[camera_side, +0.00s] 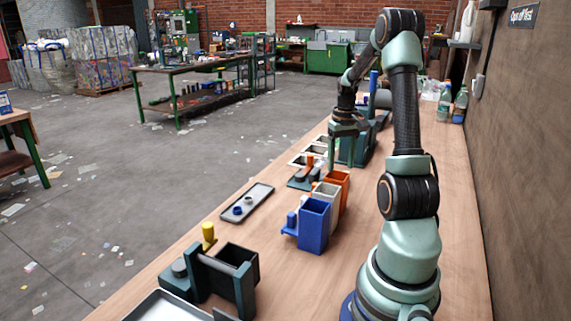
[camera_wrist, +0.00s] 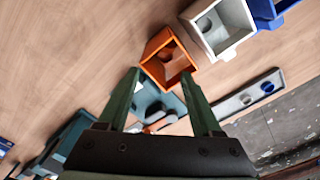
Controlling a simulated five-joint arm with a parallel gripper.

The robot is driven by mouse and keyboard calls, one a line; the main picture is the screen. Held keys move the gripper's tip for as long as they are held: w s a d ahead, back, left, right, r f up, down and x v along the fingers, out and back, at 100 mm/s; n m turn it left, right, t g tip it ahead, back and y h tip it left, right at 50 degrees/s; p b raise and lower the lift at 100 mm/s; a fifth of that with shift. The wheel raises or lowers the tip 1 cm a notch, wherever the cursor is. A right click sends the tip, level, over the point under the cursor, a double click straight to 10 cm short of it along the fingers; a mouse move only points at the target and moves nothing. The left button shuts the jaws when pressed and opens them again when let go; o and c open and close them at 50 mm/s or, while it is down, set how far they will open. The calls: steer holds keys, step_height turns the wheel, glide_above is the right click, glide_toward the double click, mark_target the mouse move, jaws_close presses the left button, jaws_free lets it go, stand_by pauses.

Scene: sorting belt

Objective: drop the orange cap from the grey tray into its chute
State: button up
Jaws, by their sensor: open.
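The orange chute (camera_side: 339,178) is an open-topped square box, last in a row behind a white chute (camera_side: 328,194) and a blue chute (camera_side: 314,226). My gripper (camera_side: 341,166) points down at the orange chute's far end, its fingers apart. In the wrist view the fingertips (camera_wrist: 160,74) lie over the near edge of the orange chute (camera_wrist: 152,48), with nothing seen between them. No orange cap is visible in the tray. I cannot tell whether one lies inside the chute.
A teal fixture with an orange part (camera_side: 310,160) stands left of the orange chute. A dark fixture with a yellow piece (camera_side: 208,232) and a black bin stands at the near end. Bottles (camera_side: 445,100) stand by the wall. Bare bench lies around the tray.

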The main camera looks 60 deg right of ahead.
step_height(320, 180, up, 12)
steer(key=shift+f, duration=0.25)
steer(key=w+a+r+n+t+h, duration=0.1)
steer(key=w+a+r+n, duration=0.15)
steer(key=w+a, duration=0.6)
steer(key=a+f+n+t, duration=0.1)
steer(key=a+n+t, duration=0.1)
steer(key=a, duration=1.2)
steer(key=s+a+f+n+t+y, duration=0.1)
steer(key=a+n, duration=0.3)
steer(key=a, duration=0.9)
steer(key=shift+s+a+f+t, duration=0.2)
steer(key=shift+a+f+t, duration=0.2)
steer(key=shift+t, duration=0.4)
